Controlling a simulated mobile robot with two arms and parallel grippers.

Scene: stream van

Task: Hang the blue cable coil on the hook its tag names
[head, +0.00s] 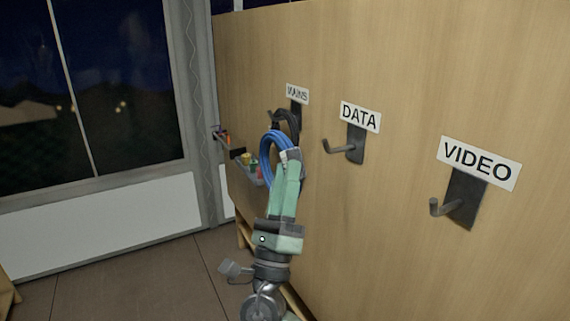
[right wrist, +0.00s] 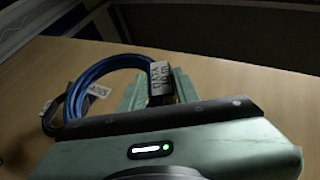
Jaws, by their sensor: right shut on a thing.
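My right gripper (head: 289,165) is shut on the blue cable coil (head: 268,146), which stands up from the fingertips. In the right wrist view the coil (right wrist: 88,80) arcs left of the fingers, and its white tag (right wrist: 158,80) sits at the fingers. The tag's print is turned and too small to read surely. The MAINS hook (head: 296,112) is behind the coil, partly hidden by it and a black cable coil (head: 289,120). The DATA hook (head: 346,149) is bare, right of the gripper. The VIDEO hook (head: 458,203) is bare, farther right. My left gripper is out of view.
The hooks are on a wooden wall panel (head: 380,240), each under a white label. The space before the DATA and VIDEO hooks is clear.

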